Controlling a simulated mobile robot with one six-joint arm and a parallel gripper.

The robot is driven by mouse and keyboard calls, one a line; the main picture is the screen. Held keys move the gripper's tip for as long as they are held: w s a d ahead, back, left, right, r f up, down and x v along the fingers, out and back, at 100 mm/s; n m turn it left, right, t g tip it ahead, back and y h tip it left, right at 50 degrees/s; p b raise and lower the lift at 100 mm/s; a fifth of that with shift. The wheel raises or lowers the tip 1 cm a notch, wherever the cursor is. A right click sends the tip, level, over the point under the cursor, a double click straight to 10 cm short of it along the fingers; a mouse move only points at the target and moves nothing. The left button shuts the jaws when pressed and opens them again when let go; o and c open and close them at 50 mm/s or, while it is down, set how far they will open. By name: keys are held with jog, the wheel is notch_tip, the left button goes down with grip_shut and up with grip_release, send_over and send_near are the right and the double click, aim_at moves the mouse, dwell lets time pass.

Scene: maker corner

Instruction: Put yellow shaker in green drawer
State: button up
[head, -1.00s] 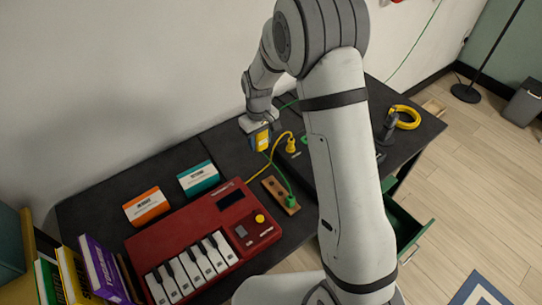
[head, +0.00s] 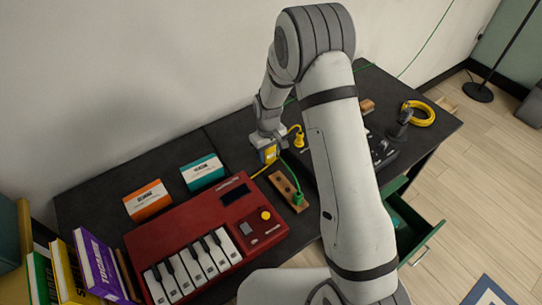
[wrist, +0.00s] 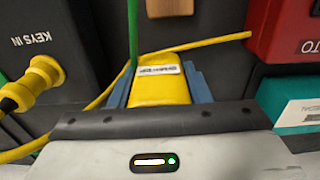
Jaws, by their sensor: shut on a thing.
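The yellow shaker (wrist: 160,92), with a small white label, sits between the blue-grey fingers of my gripper (wrist: 160,88). In the head view my gripper (head: 269,156) points down over the dark table, holding the yellow shaker (head: 269,153) just left of the wooden block. I cannot tell whether the shaker touches the table. The green drawer (head: 424,243) is pulled open below the table's right side. Its inside is partly hidden by my arm.
A red keyboard (head: 190,232) and orange and teal boxes (head: 202,172) lie left. A wooden strip with a green plug (head: 298,198), a yellow plug (head: 297,135) and cables are close to my gripper. A yellow cable coil (head: 418,112) lies at the right.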

jog(key=shift+f, duration=1.1)
jog(key=shift+f, duration=0.1)
jog(key=o, duration=0.5)
jog(key=shift+f, duration=0.1)
jog(key=o, duration=0.5)
